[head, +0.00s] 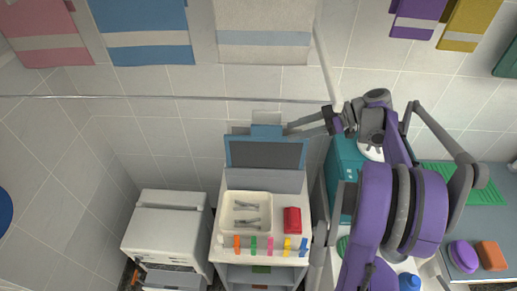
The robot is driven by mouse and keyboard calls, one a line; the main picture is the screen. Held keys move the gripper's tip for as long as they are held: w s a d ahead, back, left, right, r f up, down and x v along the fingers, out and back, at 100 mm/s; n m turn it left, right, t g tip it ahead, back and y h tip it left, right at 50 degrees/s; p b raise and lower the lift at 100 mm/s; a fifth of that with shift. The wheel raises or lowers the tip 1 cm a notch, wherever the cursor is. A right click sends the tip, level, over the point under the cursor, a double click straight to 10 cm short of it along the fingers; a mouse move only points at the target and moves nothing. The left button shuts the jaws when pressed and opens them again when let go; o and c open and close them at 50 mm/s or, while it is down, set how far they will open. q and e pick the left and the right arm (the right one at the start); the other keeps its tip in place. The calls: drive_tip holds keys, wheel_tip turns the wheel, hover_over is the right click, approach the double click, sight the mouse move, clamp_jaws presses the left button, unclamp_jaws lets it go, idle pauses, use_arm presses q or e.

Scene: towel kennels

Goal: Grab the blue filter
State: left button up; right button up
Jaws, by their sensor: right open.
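A blue-framed panel with a dark grey face, which looks like the blue filter (232,153), stands upright at the back of a white cart, near the tiled wall. A blue tab (266,131) sticks up at its top middle. My right gripper (289,129) reaches in from the right, just above the panel's top edge and to the right of the tab. It is open and holds nothing that I can see; whether a fingertip touches the panel is too small to tell. My left gripper is out of view.
The white cart holds a cream tray (230,222) with metal tools, a red packet (292,220) and several coloured clips along its front. A white cabinet (165,235) stands left. A teal box (343,165) stands right, close to my arm. Towels hang above a wall rail (150,98).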

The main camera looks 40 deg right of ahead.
sight(273, 137)
drive_tip(key=x, duration=0.9)
drive_tip(key=shift+w+a+f, duration=0.1)
drive_tip(key=shift+w+a, duration=0.1)
drive_tip(key=shift+a, duration=0.05)
drive_tip(key=shift+c, duration=0.2)
clamp_jaws()
idle(1.0)
